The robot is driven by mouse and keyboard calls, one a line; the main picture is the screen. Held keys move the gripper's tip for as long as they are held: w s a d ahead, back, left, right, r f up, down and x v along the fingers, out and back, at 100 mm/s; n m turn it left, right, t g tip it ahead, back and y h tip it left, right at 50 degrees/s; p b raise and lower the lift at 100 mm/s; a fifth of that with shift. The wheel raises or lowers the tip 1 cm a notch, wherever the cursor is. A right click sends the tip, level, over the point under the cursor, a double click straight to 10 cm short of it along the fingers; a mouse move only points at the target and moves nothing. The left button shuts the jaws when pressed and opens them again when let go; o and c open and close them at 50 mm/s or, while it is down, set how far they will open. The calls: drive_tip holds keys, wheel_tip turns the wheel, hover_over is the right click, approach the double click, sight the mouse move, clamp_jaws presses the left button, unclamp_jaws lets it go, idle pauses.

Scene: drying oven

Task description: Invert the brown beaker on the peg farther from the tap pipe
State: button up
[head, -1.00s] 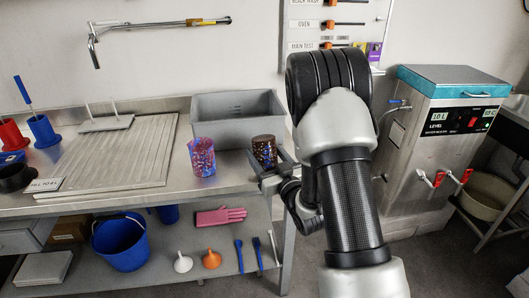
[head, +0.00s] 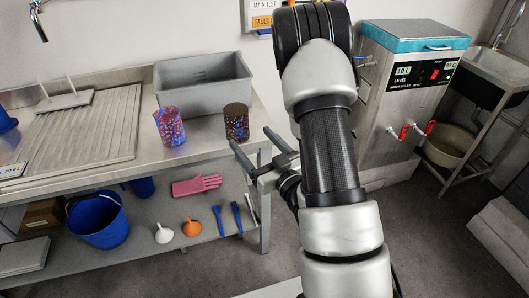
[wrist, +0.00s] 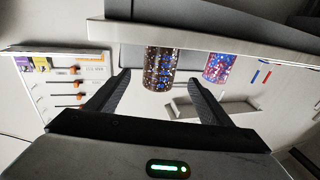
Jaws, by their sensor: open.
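The brown speckled beaker (head: 236,122) stands on the steel counter near its right front edge, beside a red-blue speckled beaker (head: 169,126). My gripper (head: 252,140) is open and empty, just off the counter edge, to the right of and in front of the brown beaker, apart from it. In the wrist view, the brown beaker (wrist: 158,70) lies ahead, framed between the open fingers (wrist: 159,82). A pale base with two upright pegs (head: 64,101) stands at the back left of the counter. The tap pipe (head: 38,22) shows only partly at the upper left.
A grey basin (head: 203,82) stands behind the beakers. A ribbed draining board (head: 85,135) covers the left counter. A water-bath unit (head: 405,85) with red taps stands right of my arm.

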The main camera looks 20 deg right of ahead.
drive_tip(key=shift+p+v, duration=2.1)
drive_tip(key=shift+v, duration=0.45)
